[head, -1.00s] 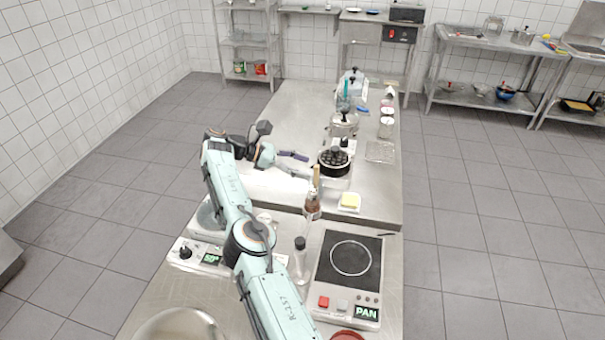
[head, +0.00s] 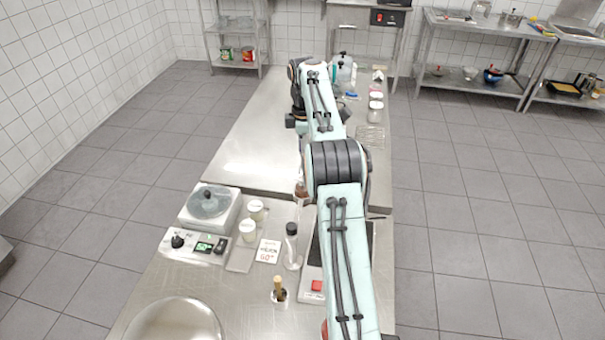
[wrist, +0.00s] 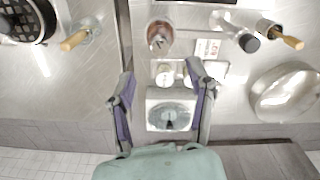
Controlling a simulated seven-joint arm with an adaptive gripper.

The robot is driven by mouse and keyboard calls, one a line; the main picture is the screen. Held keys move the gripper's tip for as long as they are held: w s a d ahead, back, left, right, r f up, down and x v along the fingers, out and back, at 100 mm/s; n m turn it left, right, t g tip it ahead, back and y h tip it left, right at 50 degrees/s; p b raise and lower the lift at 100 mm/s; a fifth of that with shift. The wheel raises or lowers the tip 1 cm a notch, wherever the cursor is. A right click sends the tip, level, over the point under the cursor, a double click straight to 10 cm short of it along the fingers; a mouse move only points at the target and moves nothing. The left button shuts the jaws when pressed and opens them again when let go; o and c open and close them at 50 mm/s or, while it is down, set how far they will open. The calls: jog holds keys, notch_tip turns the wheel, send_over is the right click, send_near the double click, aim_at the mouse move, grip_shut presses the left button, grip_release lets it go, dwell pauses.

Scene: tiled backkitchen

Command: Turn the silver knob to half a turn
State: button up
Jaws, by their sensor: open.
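My gripper (wrist: 163,82) shows in the wrist view with its two purple-padded fingers spread wide and nothing held between them. In the head view it is hidden behind my own arm. No silver knob can be clearly made out now. A white appliance (head: 205,235) with a round glass-covered plate stands at the left of the near table; its front panel has a dark knob (head: 177,241) and a green display (head: 205,246). The appliance also shows in the wrist view (wrist: 153,93), below and between the fingers, apart from them. The hotplate (head: 312,272) is mostly covered by my arm.
Two lidded jars (head: 249,230), a card (head: 268,251), a dark-capped bottle (head: 292,247) and a wooden-handled tool (head: 279,285) crowd the near table. A metal bowl (head: 174,323) stands at the front. The left part of the far table (head: 245,150) is clear.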

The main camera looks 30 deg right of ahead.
aim_at(303, 177)
notch_tip(303, 177, down, 7)
jog(key=shift+r, duration=0.2)
grip_shut()
